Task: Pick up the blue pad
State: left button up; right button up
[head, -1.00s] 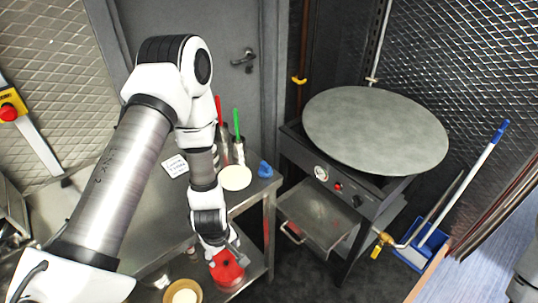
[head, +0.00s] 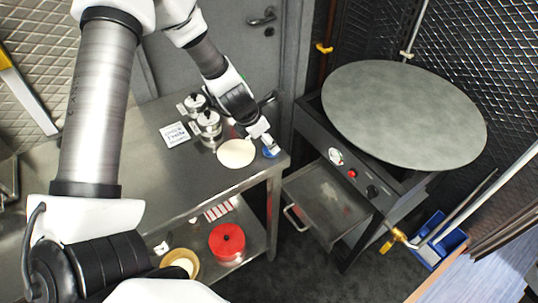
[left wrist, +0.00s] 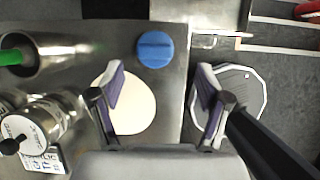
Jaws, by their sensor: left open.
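The blue pad (head: 270,152) lies on the steel counter near its right corner, beside a pale flat round (head: 236,154). In the left wrist view the pad (left wrist: 155,49) is a rounded blue piece with a raised bar across it, lying ahead of the fingertips. My left gripper (head: 264,138) is over that corner, close to the pad and partly covering it in the head view. In the left wrist view its fingers (left wrist: 160,88) are spread wide with nothing between them. My right gripper is not in view.
Metal canisters (head: 209,124) and a white label card (head: 174,134) stand left of the round. A green-ended item (left wrist: 12,57) lies in a steel cup. The griddle stand (head: 400,115) is right of the counter. A red round container (head: 227,241) is on the lower shelf.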

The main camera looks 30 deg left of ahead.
pick_arm(q)
jog(key=w+f, duration=0.1)
jog(key=f, duration=0.1)
jog(key=w+f+b, duration=0.1)
jog(key=w+f, duration=0.1)
jog(key=shift+d, duration=0.15)
jog(key=shift+w+f, duration=0.15)
jog(key=shift+w, duration=0.2)
jog(key=shift+s+r, duration=0.1)
jog(key=shift+r, duration=0.1)
jog(key=shift+s+r, duration=0.25)
jog(key=shift+s, duration=0.15)
jog(key=shift+c, duration=0.7)
jog(key=shift+s+r, duration=0.15)
jog(key=shift+s, duration=0.15)
jog(key=c, duration=1.1)
jog(key=shift+w+d, duration=0.1)
jog(key=shift+w, duration=0.05)
jog(key=shift+c, duration=0.3)
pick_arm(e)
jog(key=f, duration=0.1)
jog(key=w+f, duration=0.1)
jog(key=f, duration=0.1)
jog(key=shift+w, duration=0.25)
